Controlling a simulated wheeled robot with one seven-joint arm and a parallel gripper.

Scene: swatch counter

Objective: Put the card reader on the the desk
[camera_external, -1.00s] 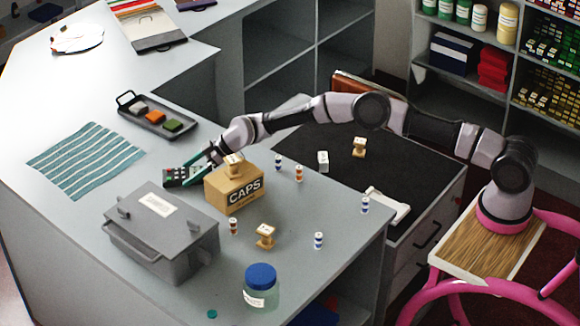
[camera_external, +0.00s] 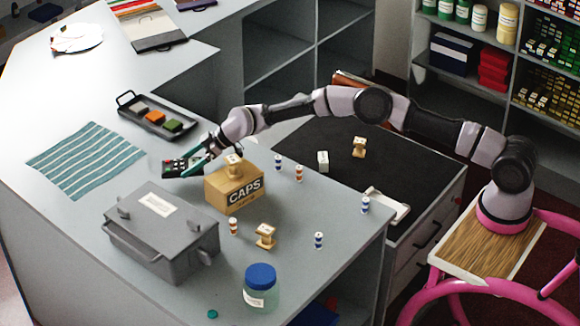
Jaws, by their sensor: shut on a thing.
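The card reader (camera_external: 174,169) is a small dark device with a keypad. My gripper (camera_external: 190,163) has teal fingers and is shut on it. The reader is held over the grey counter, left of the CAPS box and behind the grey lidded metal box; whether it touches the counter is hard to tell. The desk, with a black top (camera_external: 400,165) and drawers below, stands lower on the right, beside the counter. My arm reaches across above it. The far part of the gripper is partly hidden.
The grey counter (camera_external: 335,215) holds a CAPS box (camera_external: 238,192) with a wooden stamp on top, a metal box (camera_external: 165,240), a jar (camera_external: 261,288), a tray (camera_external: 150,128) and striped cloth (camera_external: 85,160).

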